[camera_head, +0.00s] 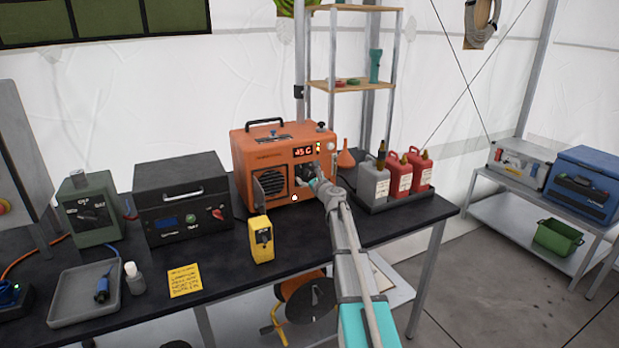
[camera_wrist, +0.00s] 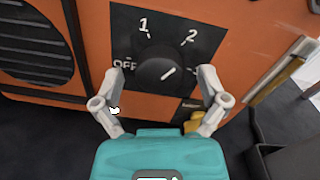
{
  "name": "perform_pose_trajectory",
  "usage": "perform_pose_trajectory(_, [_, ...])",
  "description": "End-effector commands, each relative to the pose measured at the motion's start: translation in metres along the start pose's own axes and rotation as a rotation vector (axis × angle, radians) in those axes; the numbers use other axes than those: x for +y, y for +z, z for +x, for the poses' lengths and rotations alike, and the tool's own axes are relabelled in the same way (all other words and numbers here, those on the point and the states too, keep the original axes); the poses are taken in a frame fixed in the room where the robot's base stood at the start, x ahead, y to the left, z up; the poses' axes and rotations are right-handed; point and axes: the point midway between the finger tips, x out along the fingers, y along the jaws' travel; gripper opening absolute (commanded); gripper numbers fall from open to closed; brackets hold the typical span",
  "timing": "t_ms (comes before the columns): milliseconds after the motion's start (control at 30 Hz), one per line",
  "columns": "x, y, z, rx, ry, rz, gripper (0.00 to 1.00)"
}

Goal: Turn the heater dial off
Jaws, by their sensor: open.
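The orange heater (camera_head: 262,150) stands on the black table with a lit red display on its front. In the wrist view its black dial (camera_wrist: 160,72) sits on a dark plate marked OFF, 1 and 2. The dial's white mark points up and right, toward the 2. My gripper (camera_wrist: 160,82) is open, its two grey fingers on either side of the dial, close to the panel. I cannot tell whether the fingers touch the dial. In the head view my gripper (camera_head: 308,176) is at the heater's front right and hides the dial.
A yellow device (camera_head: 261,240) stands in front of the heater. Red cans (camera_head: 397,178) and a grey can (camera_head: 373,183) stand in a tray to the right. A black box (camera_head: 181,200) is to the left. The table's front edge between the yellow device and my arm is clear.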

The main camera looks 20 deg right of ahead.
Motion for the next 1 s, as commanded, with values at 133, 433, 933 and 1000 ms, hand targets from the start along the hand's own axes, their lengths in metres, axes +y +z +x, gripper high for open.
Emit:
perform_pose_trajectory(133, [0.0005, 0.0001, 0.0000, 0.000, 0.001, 0.000, 0.84])
perform_pose_trajectory(433, [0.0009, 0.0003, 0.0002, 0.000, 0.001, 0.000, 0.28])
perform_pose_trajectory(933, [0.0003, 0.0003, 0.0007, 0.002, -0.001, -0.052, 0.11])
perform_pose_trajectory(1000, [0.0005, 0.0004, 0.0007, 0.002, -0.001, -0.082, 0.11])
